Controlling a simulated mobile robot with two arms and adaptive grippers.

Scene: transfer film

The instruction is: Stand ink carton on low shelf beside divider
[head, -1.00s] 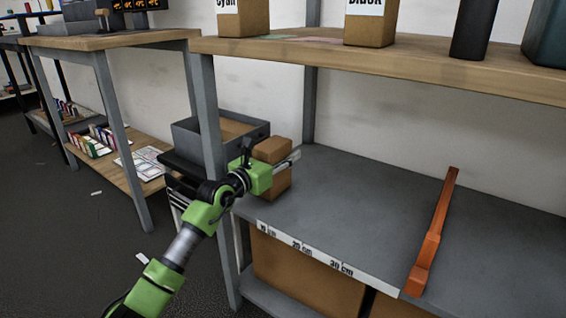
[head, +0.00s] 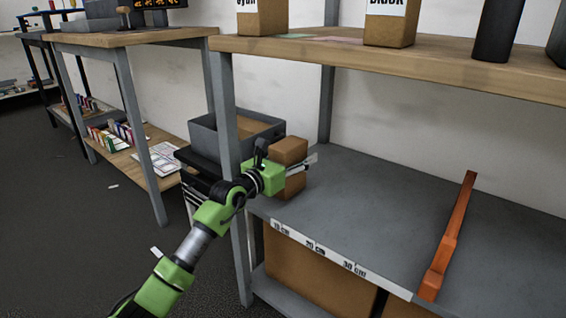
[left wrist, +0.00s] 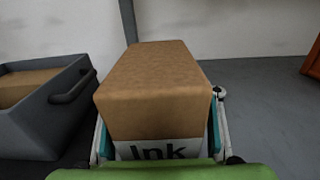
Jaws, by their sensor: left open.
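The brown ink carton (head: 289,150) is upright at the left end of the grey low shelf (head: 375,195), just right of the front post. Its base is partly hidden by my gripper. In the left wrist view the carton (left wrist: 155,85) stands between the fingers, with a white "Ink" label facing me. My left gripper (head: 297,168) is open around the carton, one finger on each side; it also shows in the left wrist view (left wrist: 157,135). The orange divider (head: 450,240) stands well to the right on the shelf. My right gripper is not in view.
A distance scale (head: 318,250) runs along the shelf's front edge. The shelf is clear between carton and divider. The wooden upper shelf (head: 430,62) hangs above. A grey bin (head: 205,140) stands left, beyond the post (head: 229,140).

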